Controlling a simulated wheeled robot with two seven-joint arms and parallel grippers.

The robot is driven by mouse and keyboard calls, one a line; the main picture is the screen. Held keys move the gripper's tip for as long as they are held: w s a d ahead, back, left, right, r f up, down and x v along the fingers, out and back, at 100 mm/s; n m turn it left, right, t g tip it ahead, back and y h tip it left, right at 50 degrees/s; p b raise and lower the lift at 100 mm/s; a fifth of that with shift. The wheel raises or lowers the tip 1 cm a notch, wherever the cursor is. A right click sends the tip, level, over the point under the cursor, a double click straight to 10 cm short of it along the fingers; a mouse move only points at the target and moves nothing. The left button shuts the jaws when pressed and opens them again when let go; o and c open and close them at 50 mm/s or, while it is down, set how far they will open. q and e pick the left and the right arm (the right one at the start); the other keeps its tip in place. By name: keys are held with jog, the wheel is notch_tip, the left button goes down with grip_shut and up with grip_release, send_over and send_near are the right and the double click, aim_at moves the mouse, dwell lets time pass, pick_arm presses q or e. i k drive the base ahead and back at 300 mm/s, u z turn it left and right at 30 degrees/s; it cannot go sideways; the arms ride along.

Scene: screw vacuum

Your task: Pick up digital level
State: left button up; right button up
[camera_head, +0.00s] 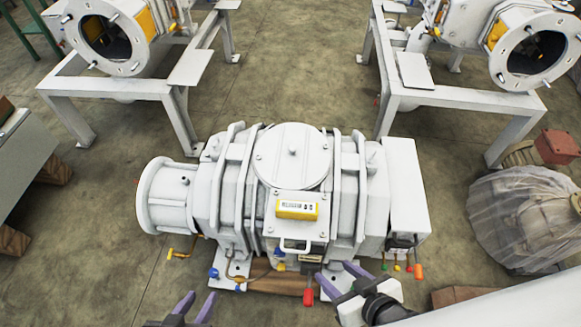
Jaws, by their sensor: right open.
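The digital level (297,210) is a small yellow box with a pale display face. It rests on top of the white screw vacuum pump (292,160), on the plate just in front of the round lid. My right gripper (342,278) has dark purple fingers and is open and empty, below and to the right of the level, near the pump's front edge. My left gripper (195,303) is open and empty at the bottom, left of centre, well apart from the level.
A white handle (294,246) sticks out just in front of the level. Coloured valve levers, one red (308,297), line the pump's front. White frames (180,90) with machines stand behind. A plastic-wrapped machine (530,220) sits at right. Floor (300,60) is clear between the frames.

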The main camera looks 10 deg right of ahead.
aim_at(289, 209)
jog(key=k, duration=0.5)
jog(key=z, duration=1.85)
jog(key=i, duration=1)
jog(key=u, duration=2.4)
